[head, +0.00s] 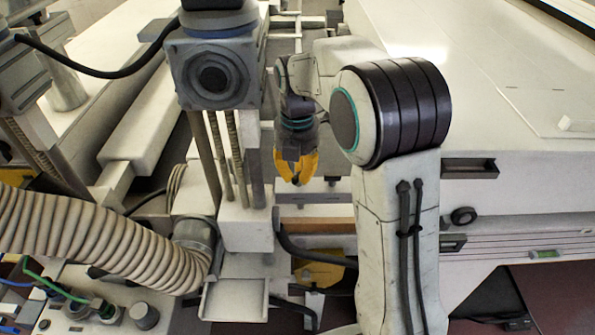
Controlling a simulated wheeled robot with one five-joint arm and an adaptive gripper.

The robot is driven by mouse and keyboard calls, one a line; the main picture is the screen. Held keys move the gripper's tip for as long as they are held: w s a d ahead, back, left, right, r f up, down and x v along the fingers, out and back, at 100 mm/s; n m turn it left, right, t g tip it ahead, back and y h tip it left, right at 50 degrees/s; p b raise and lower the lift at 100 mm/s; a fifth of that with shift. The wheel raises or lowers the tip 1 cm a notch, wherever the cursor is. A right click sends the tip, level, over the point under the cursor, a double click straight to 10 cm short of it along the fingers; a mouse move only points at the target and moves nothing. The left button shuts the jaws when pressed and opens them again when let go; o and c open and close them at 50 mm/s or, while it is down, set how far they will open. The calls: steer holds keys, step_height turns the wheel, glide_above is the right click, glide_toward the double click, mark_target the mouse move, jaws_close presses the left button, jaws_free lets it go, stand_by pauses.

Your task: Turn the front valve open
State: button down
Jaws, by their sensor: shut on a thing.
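My gripper (297,168), with yellow fingers, hangs pointing down near the middle of the head view, just right of a pale upright column. Its fingers are closed together around something small. They hide nearly all of what they hold, which I take to be the front valve. I cannot make out the valve's handle or how far it is turned.
A ribbed hose (95,235) runs across the lower left to a grey fitting. A motor-like block (212,72) stands left of my gripper. A large white housing (480,75) fills the right. A yellow part (320,270) lies below my gripper.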

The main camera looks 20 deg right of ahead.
steer(key=n, duration=0.4)
steer(key=shift+s+a+f, duration=0.1)
steer(key=shift+n, duration=2)
steer(key=c, duration=1.2)
jaws_free()
step_height(320, 180, up, 12)
steer(key=shift+r, duration=0.1)
